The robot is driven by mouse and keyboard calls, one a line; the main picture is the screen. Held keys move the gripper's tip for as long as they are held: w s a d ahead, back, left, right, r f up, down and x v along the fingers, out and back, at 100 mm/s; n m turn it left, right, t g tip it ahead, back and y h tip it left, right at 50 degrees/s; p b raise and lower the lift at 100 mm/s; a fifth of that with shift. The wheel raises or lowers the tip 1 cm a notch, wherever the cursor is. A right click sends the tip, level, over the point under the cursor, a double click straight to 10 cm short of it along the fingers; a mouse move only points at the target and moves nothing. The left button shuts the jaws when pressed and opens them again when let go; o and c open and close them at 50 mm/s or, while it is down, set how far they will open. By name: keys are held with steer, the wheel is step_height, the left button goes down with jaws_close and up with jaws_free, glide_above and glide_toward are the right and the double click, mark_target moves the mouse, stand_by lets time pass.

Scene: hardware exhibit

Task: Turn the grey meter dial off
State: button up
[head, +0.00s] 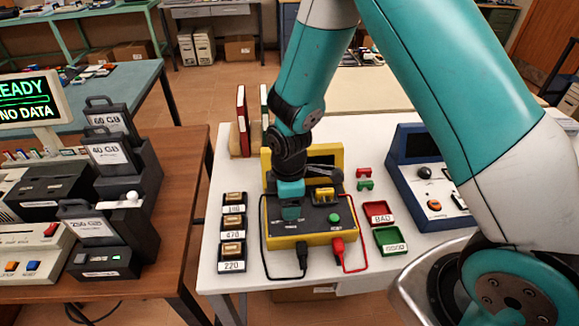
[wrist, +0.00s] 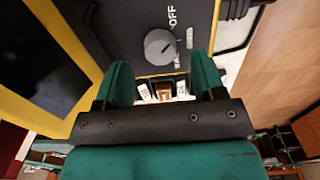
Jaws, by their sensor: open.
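The grey dial (wrist: 160,46) sits on the dark panel of the yellow meter (head: 308,241). In the wrist view the word OFF is printed just above the dial, and other small labels lie to its right; I cannot tell clearly which mark the dial points to. My gripper (wrist: 162,78) is open, with a teal finger on each side below the dial and nothing between them. In the head view my gripper (head: 291,208) hangs over the left part of the meter's panel and hides the dial. I cannot tell whether the fingers touch the panel.
A green button (head: 334,218) and black and red plugs with leads are on the meter's right and front. Labelled component trays (head: 232,250) stand at left. A red BAD tray (head: 378,213), a green tray (head: 390,241) and a blue device (head: 420,180) are to the right.

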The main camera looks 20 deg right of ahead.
step_height(320, 180, up, 14)
steer(key=shift+r+b, duration=0.2)
steer(key=shift+b, duration=0.15)
steer(key=s+a+r+m+y, duration=0.2)
steer(key=s+r, duration=0.3)
steer(key=s, duration=0.4)
steer(key=s+a+r+m+y, duration=0.2)
steer(key=s+r+m, duration=0.3)
steer(key=s, duration=0.4)
steer(key=shift+s+a+r+m, duration=0.15)
steer(key=shift+s+a+m, duration=0.1)
steer(key=shift+s+m, duration=0.1)
steer(key=shift+d, duration=0.1)
